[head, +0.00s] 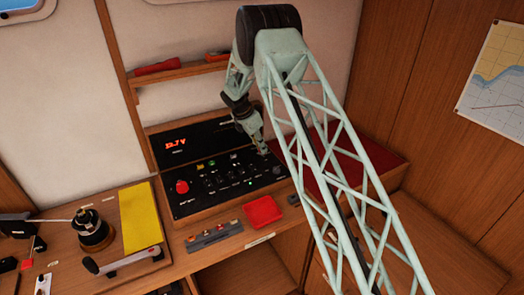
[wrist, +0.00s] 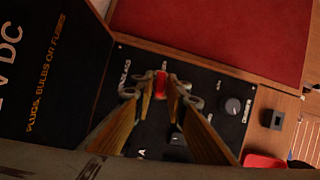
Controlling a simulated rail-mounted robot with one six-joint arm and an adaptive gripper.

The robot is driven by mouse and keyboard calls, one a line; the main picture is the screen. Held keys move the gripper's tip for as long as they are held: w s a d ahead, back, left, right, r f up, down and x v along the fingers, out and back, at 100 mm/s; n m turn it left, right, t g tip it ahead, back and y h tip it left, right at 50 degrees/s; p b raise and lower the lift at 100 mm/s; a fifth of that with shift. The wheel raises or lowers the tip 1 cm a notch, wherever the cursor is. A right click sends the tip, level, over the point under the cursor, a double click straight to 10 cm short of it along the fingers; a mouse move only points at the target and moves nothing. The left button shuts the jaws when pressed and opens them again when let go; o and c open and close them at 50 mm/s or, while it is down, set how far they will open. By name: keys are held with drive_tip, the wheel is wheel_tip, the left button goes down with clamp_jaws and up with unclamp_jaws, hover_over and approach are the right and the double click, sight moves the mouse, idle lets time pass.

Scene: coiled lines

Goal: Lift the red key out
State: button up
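The red key (wrist: 161,84) stands at the black control panel (head: 226,181) and shows as a small red piece in the wrist view. My gripper (wrist: 161,82) has one fingertip on each side of it, very close. I cannot tell whether the fingers touch the key or leave a thin gap. In the head view my gripper (head: 263,151) is down at the upper right part of the panel, and the key is hidden there.
A round black knob (wrist: 232,105) is right of the fingers. A red mat (head: 350,150) lies beside the panel. A red tray (head: 263,211) sits on the wooden desk in front. A red emergency-style knob (head: 182,187) is at the panel's left.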

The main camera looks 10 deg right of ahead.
clamp_jaws()
drive_tip(key=shift+r, duration=0.2)
drive_tip(key=shift+r, duration=1.65)
drive_tip(key=shift+s+b, duration=0.35)
drive_tip(key=shift+s, duration=0.25)
drive_tip(key=s+r+b, duration=0.1)
drive_tip(key=s, duration=1.3)
drive_tip(key=shift+s+r+b, duration=0.15)
drive_tip(key=shift+s+b, duration=0.2)
drive_tip(key=shift+b, duration=0.05)
drive_tip(key=shift+r+p, duration=0.45)
drive_tip(key=shift+r, duration=0.05)
